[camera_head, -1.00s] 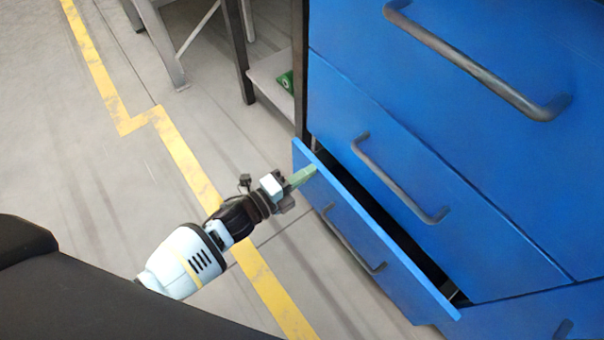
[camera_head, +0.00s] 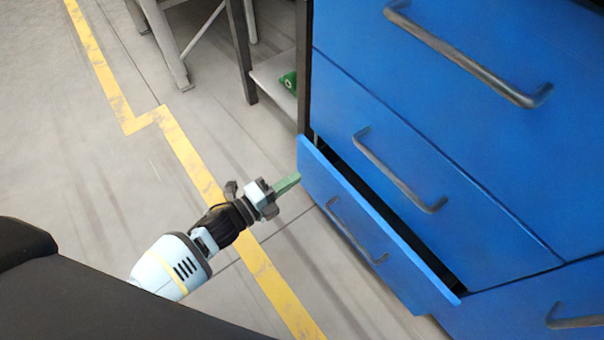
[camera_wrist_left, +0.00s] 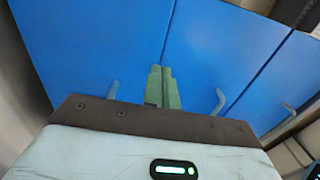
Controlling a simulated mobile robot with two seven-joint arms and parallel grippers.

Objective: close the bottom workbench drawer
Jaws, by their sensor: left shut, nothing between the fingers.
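The bottom drawer (camera_head: 366,232) of the blue workbench is partly open, with a dark gap along its top edge. It has a grey bar handle (camera_head: 350,230). My left gripper (camera_head: 287,184) is shut and empty, its green fingers pointing at the left end of the drawer front. In the head view a small gap seems to lie between the fingertips and the drawer. In the left wrist view the shut green fingers (camera_wrist_left: 160,88) stand before blue fronts; I cannot tell there whether they touch. My right gripper is not in view.
The drawer above (camera_head: 400,170) and the large top front (camera_head: 470,60) look closed, each with a bar handle. Another blue front (camera_head: 520,312) stands at the lower right. A shelf (camera_head: 275,78) holds a green item (camera_head: 288,82). Floor with a yellow line (camera_head: 190,160) is clear at the left.

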